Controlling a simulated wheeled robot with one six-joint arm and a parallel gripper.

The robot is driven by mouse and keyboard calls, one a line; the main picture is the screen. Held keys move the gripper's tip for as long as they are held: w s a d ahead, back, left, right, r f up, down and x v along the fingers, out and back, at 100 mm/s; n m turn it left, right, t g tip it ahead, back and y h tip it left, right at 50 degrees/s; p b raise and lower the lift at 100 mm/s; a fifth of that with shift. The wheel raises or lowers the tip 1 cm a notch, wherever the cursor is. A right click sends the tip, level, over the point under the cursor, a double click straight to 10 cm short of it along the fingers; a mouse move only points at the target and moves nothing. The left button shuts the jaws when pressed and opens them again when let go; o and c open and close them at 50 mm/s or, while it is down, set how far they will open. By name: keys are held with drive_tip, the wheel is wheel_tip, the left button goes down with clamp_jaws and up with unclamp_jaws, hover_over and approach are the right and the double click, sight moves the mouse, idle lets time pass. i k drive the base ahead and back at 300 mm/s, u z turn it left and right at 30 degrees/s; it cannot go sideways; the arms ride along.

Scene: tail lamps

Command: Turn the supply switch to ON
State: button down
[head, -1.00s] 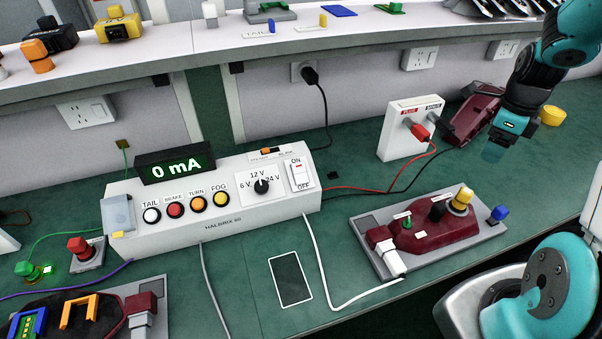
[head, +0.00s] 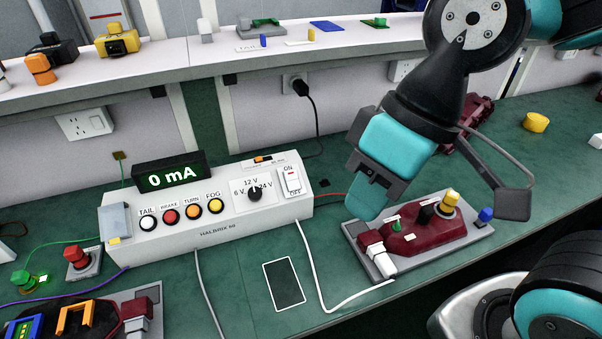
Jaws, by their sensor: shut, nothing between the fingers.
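The supply switch (head: 291,182) is a white rocker with a small red mark, on the right end of the white supply box (head: 215,233). ON is printed above it and OFF below. Which end of the rocker is pressed in is too small to tell. The box's display (head: 171,176) reads 0 mA in green. My gripper (head: 367,203), with teal fingers, is shut and empty. It points down, to the right of the switch in the picture and clear of it, in front of the white socket block, which is now hidden.
A voltage knob (head: 254,194) and several lamp buttons (head: 170,216) sit left of the switch. A grey board with a dark red lamp (head: 430,228) lies below my gripper.

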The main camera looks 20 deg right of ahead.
sight(291, 176)
drive_tip(key=u, duration=0.55)
drive_tip(key=k, duration=1.2)
drive_tip(key=u, duration=1.15)
drive_tip(key=i, duration=1.15)
drive_tip(key=z, duration=0.7)
drive_tip(key=i, duration=0.45)
drive_tip(key=z, duration=0.45)
